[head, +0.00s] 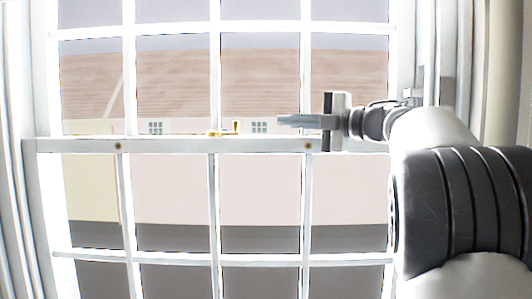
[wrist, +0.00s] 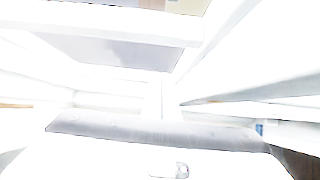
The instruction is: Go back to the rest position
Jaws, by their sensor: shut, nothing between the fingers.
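My gripper (head: 283,120) is in front of the window in the head view, pointing left. Its fingers are together with nothing between them. It is level with the middle rail of the window (head: 180,146), a little right of the small brass latch (head: 226,131) on that rail. The gripper and the latch look apart, but the depth between them is hard to tell. The wrist view is mostly washed out; a grey bar-like part, probably my own gripper, crosses its lower half.
White window bars (head: 214,200) divide the panes across most of the head view. Frame posts stand at the left (head: 14,150) and at the right behind my arm. A building with a brown roof (head: 180,80) shows outside. No loose objects are visible near the gripper.

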